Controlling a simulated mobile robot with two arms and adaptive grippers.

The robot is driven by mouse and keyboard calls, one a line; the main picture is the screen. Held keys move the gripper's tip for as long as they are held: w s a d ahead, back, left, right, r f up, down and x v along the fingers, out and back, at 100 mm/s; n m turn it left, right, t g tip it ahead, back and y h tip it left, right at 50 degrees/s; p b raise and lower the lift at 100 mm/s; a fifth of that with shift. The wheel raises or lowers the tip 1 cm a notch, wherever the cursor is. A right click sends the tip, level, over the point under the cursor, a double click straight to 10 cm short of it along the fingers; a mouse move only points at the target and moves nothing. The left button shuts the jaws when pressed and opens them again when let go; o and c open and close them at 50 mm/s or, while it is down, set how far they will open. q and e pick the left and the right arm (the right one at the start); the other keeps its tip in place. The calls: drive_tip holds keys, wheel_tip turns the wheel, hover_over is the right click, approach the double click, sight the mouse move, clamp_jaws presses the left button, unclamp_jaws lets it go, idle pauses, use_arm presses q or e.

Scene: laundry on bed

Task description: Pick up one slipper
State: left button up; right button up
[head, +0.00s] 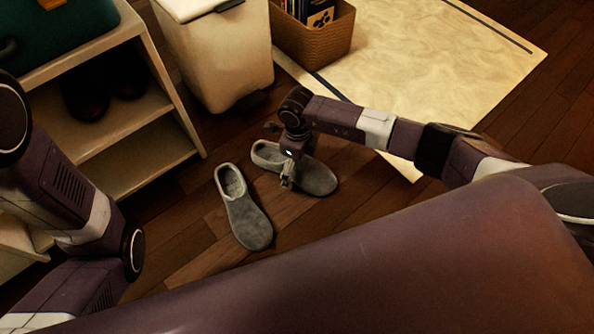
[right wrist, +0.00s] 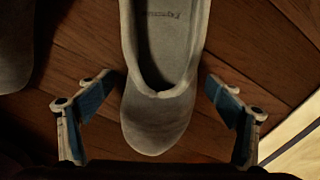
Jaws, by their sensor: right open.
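Two grey slippers lie on the wooden floor. One slipper (head: 250,220) is at the left, and the other slipper (head: 318,178) is just to its right. My right gripper (head: 287,182) is over the right-hand slipper. In the right wrist view, that slipper (right wrist: 155,122) runs between the open fingers of my right gripper (right wrist: 160,88), its closed toe towards the bottom of the picture. There is a gap on each side of it. The left-hand slipper (right wrist: 14,45) shows at the top left there. My left arm is at the left of the head view, its gripper out of sight.
A shelf unit (head: 150,150) with dark shoes (head: 85,95) stands at the left. A white bin (head: 220,60) and a wicker basket (head: 318,38) with books stand behind the slippers. A pale rug (head: 430,75) lies at the right.

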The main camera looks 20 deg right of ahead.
drive_tip(key=c, duration=1.4)
drive_tip(key=shift+r, duration=0.1)
